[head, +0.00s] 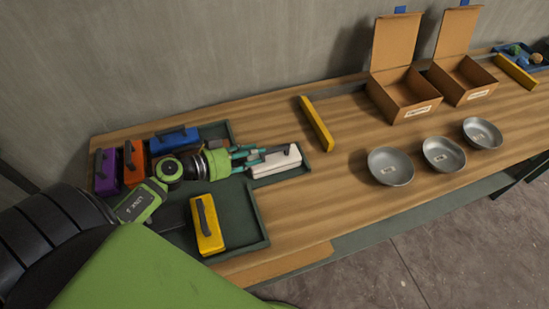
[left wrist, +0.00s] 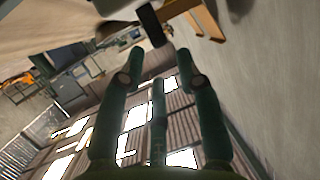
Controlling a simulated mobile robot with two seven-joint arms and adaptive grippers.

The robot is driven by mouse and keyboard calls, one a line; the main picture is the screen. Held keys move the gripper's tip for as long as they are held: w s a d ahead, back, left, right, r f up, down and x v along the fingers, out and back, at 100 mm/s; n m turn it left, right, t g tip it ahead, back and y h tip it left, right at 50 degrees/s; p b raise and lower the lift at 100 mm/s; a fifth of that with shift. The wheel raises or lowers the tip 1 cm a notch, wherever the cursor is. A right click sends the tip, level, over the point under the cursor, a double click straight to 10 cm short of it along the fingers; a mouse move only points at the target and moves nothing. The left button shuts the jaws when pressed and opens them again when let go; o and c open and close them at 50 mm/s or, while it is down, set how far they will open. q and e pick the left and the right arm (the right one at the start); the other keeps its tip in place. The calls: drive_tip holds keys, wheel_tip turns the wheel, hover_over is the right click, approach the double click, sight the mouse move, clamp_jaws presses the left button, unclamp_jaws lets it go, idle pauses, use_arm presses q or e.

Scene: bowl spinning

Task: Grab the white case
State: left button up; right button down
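The white case (head: 275,161), with a dark handle on top, lies in the right arm of the dark green tray (head: 255,217) in the head view. My left gripper (head: 254,154) reaches in from the left, its fingertips close to the left part of the case and its handle. In the left wrist view, the green fingers of my left gripper (left wrist: 160,58) are spread apart, with nothing clearly held between them. The black handle (left wrist: 151,25) shows just beyond the fingertips. Whether a finger touches the case is unclear. My right gripper is out of view.
Purple (head: 105,172), orange (head: 134,163), blue (head: 174,139) and yellow (head: 207,224) cases surround my left arm in the tray. To the right are a yellow bar (head: 316,124), metal bowls (head: 390,166) and open cardboard boxes (head: 403,95). Bare wood separates tray and bowls.

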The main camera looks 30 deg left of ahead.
sight(273, 150)
use_arm(q)
drive_tip(key=shift+x, duration=3.85)
drive_tip(key=shift+s+d, duration=0.1)
drive_tip(key=shift+s, duration=0.1)
clamp_jaws()
